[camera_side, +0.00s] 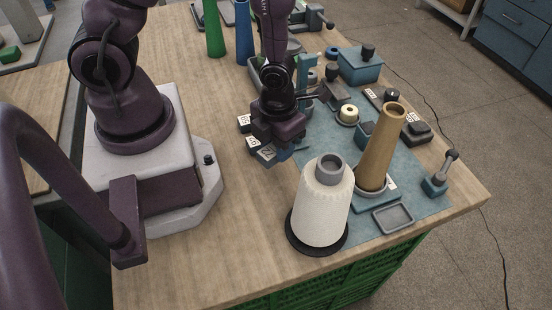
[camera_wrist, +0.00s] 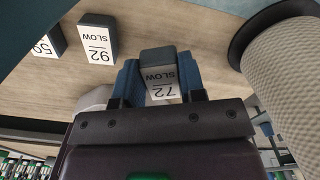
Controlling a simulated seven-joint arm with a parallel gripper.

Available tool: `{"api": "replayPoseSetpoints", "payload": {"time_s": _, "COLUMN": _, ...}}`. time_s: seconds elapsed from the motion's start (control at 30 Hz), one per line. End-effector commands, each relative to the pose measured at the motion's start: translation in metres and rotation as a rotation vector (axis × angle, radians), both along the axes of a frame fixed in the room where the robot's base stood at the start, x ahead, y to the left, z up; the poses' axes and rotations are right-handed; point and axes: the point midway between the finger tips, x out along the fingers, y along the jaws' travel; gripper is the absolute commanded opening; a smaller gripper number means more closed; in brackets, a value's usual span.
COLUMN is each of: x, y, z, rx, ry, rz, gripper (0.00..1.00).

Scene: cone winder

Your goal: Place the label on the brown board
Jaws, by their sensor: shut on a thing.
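My gripper (camera_side: 272,150) is low over the wooden table, left of the white cone. It is shut on a dark block with a white label face (camera_wrist: 162,78) reading "72 SLOW"; this label also shows in the side view (camera_side: 265,153). Two similar labels lie on the table beside it: "92 SLOW" (camera_wrist: 97,42) and one reading "59" (camera_wrist: 46,46), partly cut off. A tall brown cone (camera_side: 383,145) stands on the blue mat at the right, with a small teal board (camera_side: 371,203) at its foot. I cannot make out a board that is itself brown.
A large white cone (camera_side: 323,203) on a black disc stands between my gripper and the front edge. A grey tray (camera_side: 393,218) and a small lever device (camera_side: 438,180) are at right. Green (camera_side: 213,30) and blue (camera_side: 244,32) cones stand at the back.

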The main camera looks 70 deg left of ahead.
Motion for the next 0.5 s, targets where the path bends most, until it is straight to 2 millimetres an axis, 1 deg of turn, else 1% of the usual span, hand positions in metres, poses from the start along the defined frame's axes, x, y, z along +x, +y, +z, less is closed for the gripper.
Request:
{"api": "replayPoseSetpoints", "payload": {"time_s": 0.13, "x": -0.001, "y": 0.0, "z": -0.012, "rx": 0.001, "ry": 0.003, "rz": 0.0, "gripper": 0.14}}
{"api": "replayPoseSetpoints", "payload": {"time_s": 0.33, "x": -0.001, "y": 0.001, "z": -0.037, "rx": 0.003, "ry": 0.003, "rz": 0.0, "gripper": 0.14}}
{"api": "replayPoseSetpoints", "payload": {"time_s": 0.4, "x": -0.001, "y": 0.001, "z": -0.042, "rx": 0.003, "ry": 0.001, "rz": -0.001, "gripper": 0.14}}
{"api": "replayPoseSetpoints", "payload": {"time_s": 0.5, "x": 0.0, "y": 0.001, "z": -0.044, "rx": 0.002, "ry": 0.0, "rz": 0.0, "gripper": 0.14}}
